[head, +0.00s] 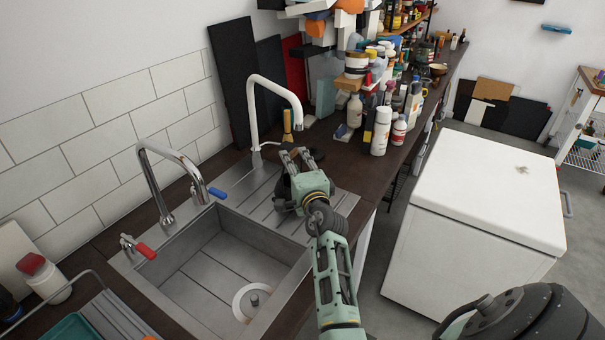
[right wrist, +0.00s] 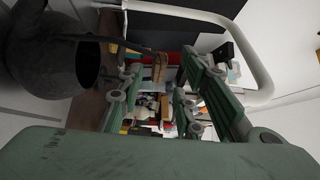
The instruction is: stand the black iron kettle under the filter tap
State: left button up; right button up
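The black kettle (head: 281,187) stands on the ribbed steel drainboard, mostly hidden behind my right gripper. In the right wrist view the kettle (right wrist: 32,65) fills the left side, with its round opening and a dark bar reaching toward the fingers. My right gripper (head: 297,154) is over the drainboard beside the kettle, fingers apart. In the right wrist view a gap shows between the fingers (right wrist: 158,88), with no clear grip on the kettle. The tall white tap (head: 252,108), likely the filter tap, rises behind the drainboard; it also arches in the right wrist view (right wrist: 266,65). My left gripper is out of view.
A chrome tap (head: 150,180) with blue and red levers stands at the sink (head: 215,262), left of the drainboard. Bottles (head: 380,130) and stacked clutter crowd the counter beyond. A yellow-handled brush (head: 287,124) stands behind the gripper. A white chest (head: 485,190) is at right.

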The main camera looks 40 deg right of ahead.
jog(key=p+v, duration=0.2)
jog(key=v, duration=0.7)
jog(key=shift+p, duration=0.4)
jog(key=shift+s, duration=0.1)
